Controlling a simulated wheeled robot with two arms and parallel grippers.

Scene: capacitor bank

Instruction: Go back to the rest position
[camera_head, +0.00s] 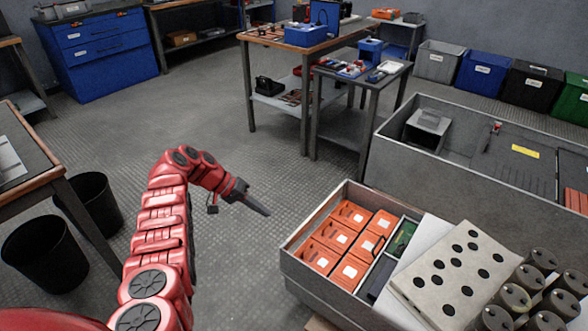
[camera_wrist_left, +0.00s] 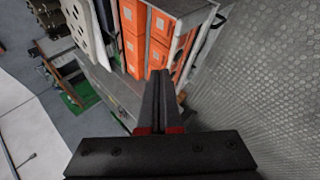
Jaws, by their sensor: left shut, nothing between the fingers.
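My left arm is red and reaches in from the lower left in the head view. Its dark left gripper (camera_head: 262,209) is shut and empty, in the air over the bare floor, left of the grey bin of orange boxes and apart from it. In the left wrist view the two fingers (camera_wrist_left: 159,75) lie together, pointing toward the bin with nothing between them. My right gripper is in neither view.
A grey bin (camera_head: 290,264) holds several orange boxes (camera_head: 352,214). A white panel with dark holes (camera_head: 440,284) and metal cans stand beside them. A large grey crate (camera_head: 375,150) is behind. Two black waste bins (camera_head: 42,254) stand at left. The middle floor (camera_head: 200,115) is clear.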

